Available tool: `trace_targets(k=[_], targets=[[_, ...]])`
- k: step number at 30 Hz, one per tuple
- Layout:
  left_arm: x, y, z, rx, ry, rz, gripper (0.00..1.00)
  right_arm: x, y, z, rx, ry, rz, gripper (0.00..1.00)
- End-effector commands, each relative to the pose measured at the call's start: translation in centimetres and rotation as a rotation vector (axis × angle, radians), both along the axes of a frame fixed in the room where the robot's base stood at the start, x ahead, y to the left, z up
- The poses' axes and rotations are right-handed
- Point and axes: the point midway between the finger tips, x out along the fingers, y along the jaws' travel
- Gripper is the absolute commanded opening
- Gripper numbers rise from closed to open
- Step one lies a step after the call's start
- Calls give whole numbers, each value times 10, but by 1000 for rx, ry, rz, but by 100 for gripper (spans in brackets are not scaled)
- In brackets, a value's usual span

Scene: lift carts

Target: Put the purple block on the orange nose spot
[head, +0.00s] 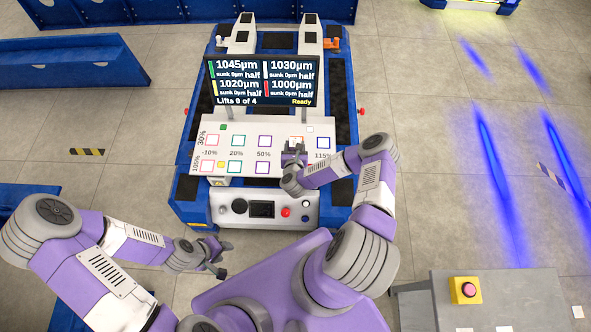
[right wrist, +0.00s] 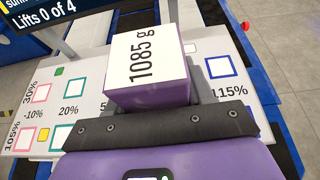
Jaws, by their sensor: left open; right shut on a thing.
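The purple block (right wrist: 150,68) has purple sides and a white top reading 1085 g. My right gripper (head: 294,152) is shut on it, over the right part of the cart's white board (head: 250,166). In the right wrist view the block hides the board behind it, and I cannot tell whether it touches the board. In the head view an orange-edged square (head: 296,138) shows just beyond the right gripper, partly covered. My left gripper (head: 216,259) is open and empty, low in front of the cart and apart from the board.
A screen (head: 262,81) reading "Lifts 0 of 4" and "Ready" stands behind the board. A green block (head: 222,127) and a yellow block (head: 221,164) are on the board's left. A blue square (right wrist: 220,66) is right of the held block. A grey table (head: 500,300) stands at lower right.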

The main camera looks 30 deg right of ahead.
Motion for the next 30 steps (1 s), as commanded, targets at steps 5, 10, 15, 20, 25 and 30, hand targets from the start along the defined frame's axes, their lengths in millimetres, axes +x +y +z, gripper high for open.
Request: trace_targets(k=[5, 10, 15, 20, 25, 30], targets=[[0, 0, -8, 0, 0, 0, 43, -2, -2, -20, -3, -8, -17, 0], [0, 0, -21, 0, 0, 0, 43, -2, -2, -51, -3, -6, -17, 0], [0, 0, -29, 0, 0, 0, 43, -2, -2, -68, -3, -10, -16, 0], [0, 0, -32, 0, 0, 0, 43, -2, -2, -76, -4, -8, -16, 0], [0, 0, -43, 0, 0, 0, 43, -2, -2, -97, -3, -9, -17, 0], [0, 0, -48, 0, 0, 0, 43, -2, -2, -109, -4, -8, -17, 0]])
